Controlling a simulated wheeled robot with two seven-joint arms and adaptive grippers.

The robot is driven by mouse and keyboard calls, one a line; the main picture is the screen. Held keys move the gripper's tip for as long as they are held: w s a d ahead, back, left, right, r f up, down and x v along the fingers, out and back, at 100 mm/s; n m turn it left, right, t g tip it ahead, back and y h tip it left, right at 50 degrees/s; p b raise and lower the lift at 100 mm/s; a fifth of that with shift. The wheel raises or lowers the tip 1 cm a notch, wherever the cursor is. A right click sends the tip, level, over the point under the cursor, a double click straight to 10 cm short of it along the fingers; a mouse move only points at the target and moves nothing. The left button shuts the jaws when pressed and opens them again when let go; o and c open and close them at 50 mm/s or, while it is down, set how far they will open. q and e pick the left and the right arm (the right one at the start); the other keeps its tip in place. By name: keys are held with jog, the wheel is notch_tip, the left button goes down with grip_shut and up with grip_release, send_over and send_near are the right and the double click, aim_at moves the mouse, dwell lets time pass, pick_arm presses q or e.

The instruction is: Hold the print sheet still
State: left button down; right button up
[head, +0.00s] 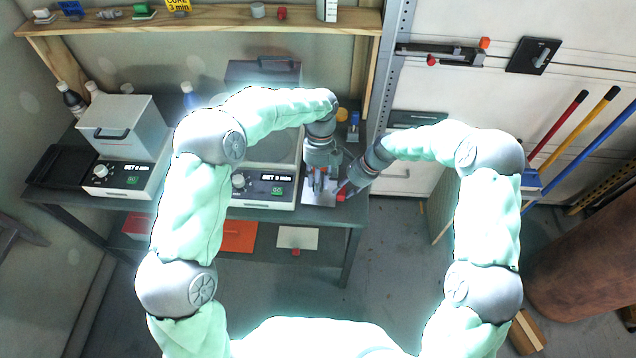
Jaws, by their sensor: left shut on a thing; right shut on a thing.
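The print sheet (318,198) is a small grey plate lying at the right end of the dark bench, beside the right-hand machine. My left gripper (319,184) points down over it and is shut, apparently on the sheet; its fingertips are hard to make out against the grey. My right gripper (347,187) reaches in from the right and is shut on a small red object (341,196) at the sheet's right edge. The rest of that object is hidden or too small to tell. My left arm covers part of the bench and machine.
Two machines with displays, left (126,178) and right (263,190), stand on the bench (345,222). A wooden shelf (220,21) runs above. Long-handled tools (578,134) lean at the right.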

jog(key=shift+s+f, duration=0.15)
jog(key=o, duration=1.2)
jog(key=shift+o, duration=0.2)
jog(key=shift+w+d+r, duration=0.1)
jog(key=shift+w+r, duration=0.1)
jog(key=shift+r, duration=0.15)
jog(key=v, duration=1.1)
jog(key=shift+r, duration=0.2)
jog(key=shift+d, duration=0.1)
